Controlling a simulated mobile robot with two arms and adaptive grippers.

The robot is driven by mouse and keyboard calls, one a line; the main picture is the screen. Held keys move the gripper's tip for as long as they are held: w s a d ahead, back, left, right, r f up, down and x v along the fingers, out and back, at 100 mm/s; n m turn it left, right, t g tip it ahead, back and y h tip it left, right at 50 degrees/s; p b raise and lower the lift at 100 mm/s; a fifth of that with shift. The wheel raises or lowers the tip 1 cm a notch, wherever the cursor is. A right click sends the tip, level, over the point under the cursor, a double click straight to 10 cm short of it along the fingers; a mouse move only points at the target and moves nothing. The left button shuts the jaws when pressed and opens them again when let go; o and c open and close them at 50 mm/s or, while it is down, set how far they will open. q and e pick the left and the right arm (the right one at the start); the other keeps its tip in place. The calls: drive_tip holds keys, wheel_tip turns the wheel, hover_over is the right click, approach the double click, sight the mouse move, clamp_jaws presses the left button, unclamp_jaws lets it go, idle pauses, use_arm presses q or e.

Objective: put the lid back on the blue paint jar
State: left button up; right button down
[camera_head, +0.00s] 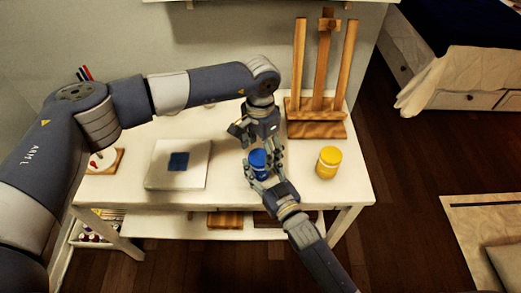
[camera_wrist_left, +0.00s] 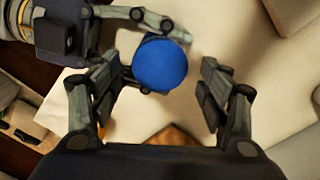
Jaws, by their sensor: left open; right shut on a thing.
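The blue paint jar (camera_head: 258,158) stands upright near the front of the white table. My right gripper (camera_head: 262,172) is shut around it from the front. In the left wrist view, the right gripper's fingers (camera_wrist_left: 150,17) reach around the jar. A smooth round blue top (camera_wrist_left: 160,66) faces that camera and looks like the lid over the jar's mouth; whether it is fully seated I cannot tell. My left gripper (camera_head: 256,141) is above and just behind the jar. It is open, with its fingers (camera_wrist_left: 162,85) on either side of the blue top and a gap visible.
A yellow jar (camera_head: 329,162) stands to the right on the white table (camera_head: 225,150). A wooden easel (camera_head: 318,85) stands behind it. A pale board with a dark blue square (camera_head: 179,161) lies to the left. A small wooden palette (camera_head: 105,161) is at far left.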

use_arm(q)
wheel_tip(320, 180, up, 4)
drive_tip(key=shift+f, duration=0.15)
drive_tip(key=shift+c, duration=0.4)
